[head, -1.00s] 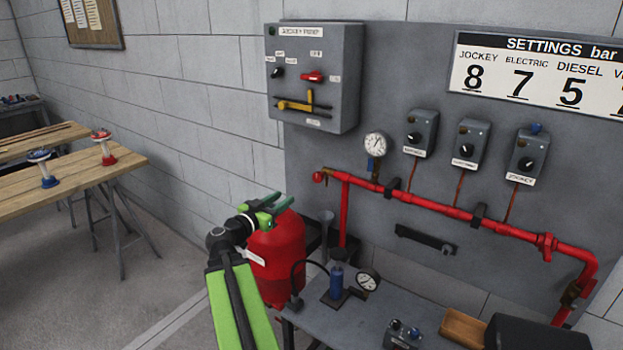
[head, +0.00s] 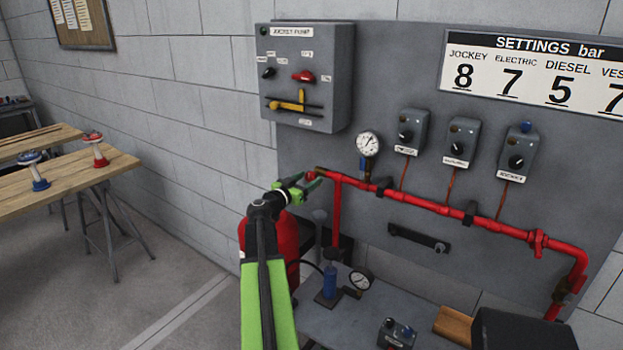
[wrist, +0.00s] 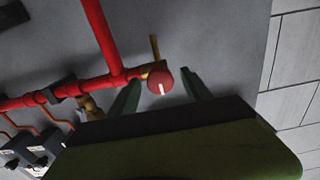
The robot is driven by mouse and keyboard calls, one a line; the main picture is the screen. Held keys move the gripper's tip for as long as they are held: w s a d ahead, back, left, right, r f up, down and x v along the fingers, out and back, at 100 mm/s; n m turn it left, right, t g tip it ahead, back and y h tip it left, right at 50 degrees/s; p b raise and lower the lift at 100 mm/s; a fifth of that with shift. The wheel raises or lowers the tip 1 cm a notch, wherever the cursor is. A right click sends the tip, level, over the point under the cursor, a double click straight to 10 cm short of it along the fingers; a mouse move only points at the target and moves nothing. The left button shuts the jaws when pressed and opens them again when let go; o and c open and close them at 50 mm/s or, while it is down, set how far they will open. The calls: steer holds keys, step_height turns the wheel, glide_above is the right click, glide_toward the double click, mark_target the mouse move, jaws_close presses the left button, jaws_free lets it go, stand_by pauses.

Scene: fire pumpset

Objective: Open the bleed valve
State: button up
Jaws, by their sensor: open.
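A round red knob with a white line, which looks like the bleed valve, is at the left end of the red pipe; it shows in the wrist view (wrist: 161,83). A brass stub sticks out beside it. My gripper (head: 312,182) is open at that pipe end, its fingers partly hiding the knob in the head view. In the wrist view my gripper's (wrist: 161,87) two green fingers stand on either side of the knob, with a gap visible at the right finger. I cannot tell whether the left finger touches it.
The red pipe (head: 430,207) runs along the grey panel, with a pressure gauge (head: 368,145) and several switch boxes above. The jockey pump box (head: 302,75) hangs upper left. A red tank (head: 284,240) stands behind my arm. A bench (head: 345,322) with small equipment lies below.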

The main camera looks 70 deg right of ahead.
steer(key=shift+x, duration=0.95)
jaws_close()
